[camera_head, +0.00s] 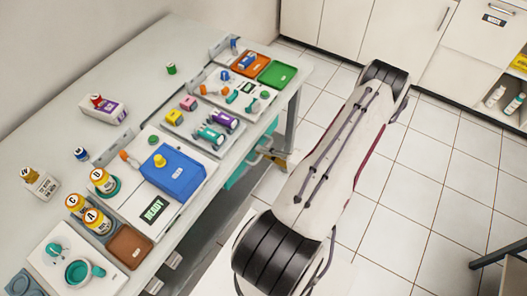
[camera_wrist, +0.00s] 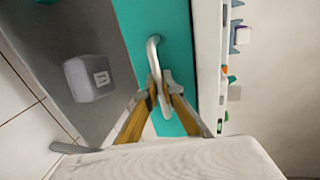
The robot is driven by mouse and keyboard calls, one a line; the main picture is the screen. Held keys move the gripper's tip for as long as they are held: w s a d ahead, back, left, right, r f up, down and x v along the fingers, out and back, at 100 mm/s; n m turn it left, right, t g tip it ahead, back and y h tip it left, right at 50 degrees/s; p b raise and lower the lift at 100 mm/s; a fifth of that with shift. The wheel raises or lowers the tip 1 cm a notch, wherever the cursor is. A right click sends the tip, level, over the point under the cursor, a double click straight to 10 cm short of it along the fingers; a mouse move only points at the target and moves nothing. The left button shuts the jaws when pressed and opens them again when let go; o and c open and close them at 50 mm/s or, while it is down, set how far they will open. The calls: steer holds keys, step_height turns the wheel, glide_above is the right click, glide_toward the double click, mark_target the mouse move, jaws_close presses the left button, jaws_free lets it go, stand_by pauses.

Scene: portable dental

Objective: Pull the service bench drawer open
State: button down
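The service bench drawer has a teal front (camera_wrist: 130,25) that runs along under the bench edge. In the head view a part of the teal front (camera_head: 238,174) shows below the bench top, partly hidden by the bench and my arm. A pale bar handle (camera_wrist: 153,52) stands on the front. My gripper (camera_wrist: 162,88) has its two yellow-brown fingers converged around the lower part of the handle in the wrist view, and they appear shut on it. In the head view my gripper (camera_head: 274,154) is small beside the teal front, and its grip is unclear there.
The bench top (camera_head: 150,62) carries several trays, bottles and a blue box (camera_head: 178,178). A grey labelled container (camera_wrist: 88,80) sits on a grey surface beside the teal front. White cabinets (camera_head: 395,35) stand behind.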

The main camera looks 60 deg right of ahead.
steer(key=shift+s, duration=0.1)
steer(key=f+v, duration=0.2)
steer(key=v, duration=0.7)
steer(key=s+f+v, duration=0.1)
steer(key=f+v, duration=0.1)
steer(key=v, duration=0.8)
steer(key=shift+s, duration=0.1)
steer(key=c, duration=2.5)
jaws_free()
steer(key=shift+s, duration=0.15)
steer(key=shift+v, duration=5.9)
